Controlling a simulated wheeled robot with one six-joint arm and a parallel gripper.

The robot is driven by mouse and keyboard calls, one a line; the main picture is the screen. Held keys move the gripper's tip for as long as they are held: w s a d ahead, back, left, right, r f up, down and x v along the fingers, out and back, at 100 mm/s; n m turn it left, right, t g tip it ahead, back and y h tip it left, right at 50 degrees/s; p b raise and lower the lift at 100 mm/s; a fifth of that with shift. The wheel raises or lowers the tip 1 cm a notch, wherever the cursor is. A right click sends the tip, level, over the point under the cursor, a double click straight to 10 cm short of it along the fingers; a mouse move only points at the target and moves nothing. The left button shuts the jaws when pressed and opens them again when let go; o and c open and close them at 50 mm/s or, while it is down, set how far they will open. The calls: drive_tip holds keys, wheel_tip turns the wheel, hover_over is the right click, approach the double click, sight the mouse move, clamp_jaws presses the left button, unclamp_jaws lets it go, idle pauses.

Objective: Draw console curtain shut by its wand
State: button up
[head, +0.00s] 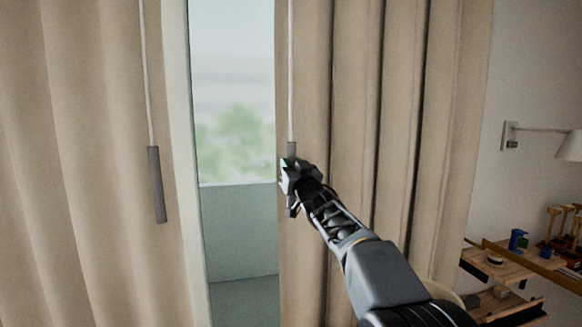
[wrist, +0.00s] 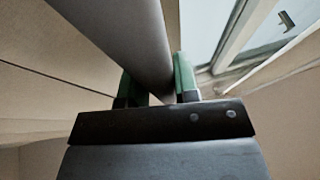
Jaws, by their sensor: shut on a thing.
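Two beige curtains hang before a window, with a narrow open gap between them. The right curtain (head: 355,110) hangs in deep folds on the console side. Its grey wand hangs on a pale cord along its left edge, and the wand's top (head: 291,149) shows just above my gripper (head: 290,186). My gripper is shut on this wand. In the wrist view the grey wand (wrist: 125,35) passes between the green-padded fingers (wrist: 158,82). The left curtain (head: 80,170) is spread flatter, with its own grey wand (head: 157,185) hanging slightly tilted near its edge.
The window gap (head: 235,130) shows blurred greenery above a pale green lower panel.

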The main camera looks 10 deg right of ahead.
clamp_jaws()
drive_tip(key=a+p, duration=0.4)
drive_tip(key=a, duration=2.4)
drive_tip(key=shift+a+p, duration=0.35)
drive_tip(key=shift+a, duration=0.05)
drive_tip(key=shift+s+r, duration=0.1)
drive_tip(key=shift+r, duration=0.05)
